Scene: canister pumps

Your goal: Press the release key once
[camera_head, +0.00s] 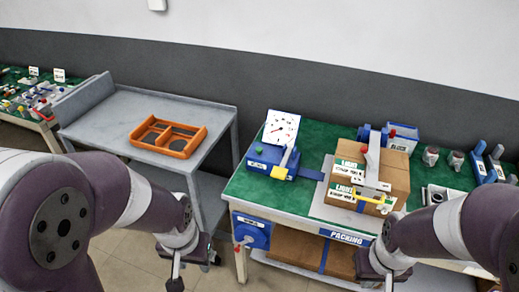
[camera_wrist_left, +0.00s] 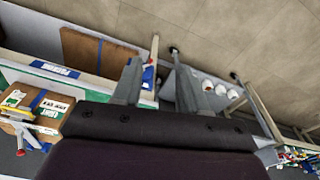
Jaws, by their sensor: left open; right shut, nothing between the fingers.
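A blue device (camera_head: 272,163) with a white dial panel (camera_head: 281,128) stands on the left of the green packing table. A small green button shows at its left and a grey lever at its right. I cannot tell which part is the release key. A cardboard box (camera_head: 398,182) with white labels stands right of it, under a grey and blue arm with a red knob. My left gripper (camera_head: 175,272) hangs low in front of the grey cart, apart from the table; its spread fingers show in the left wrist view (camera_wrist_left: 158,88). My right gripper (camera_head: 388,280) is low at the table's front edge, its fingertips partly cut off.
The green packing table (camera_head: 240,190) has a blue unit (camera_head: 250,232) below its front left. An orange tray (camera_head: 169,138) lies on the grey cart (camera_head: 105,115). A blue bin (camera_head: 404,138) and grey cups stand at the back right. Bare floor lies between cart and table.

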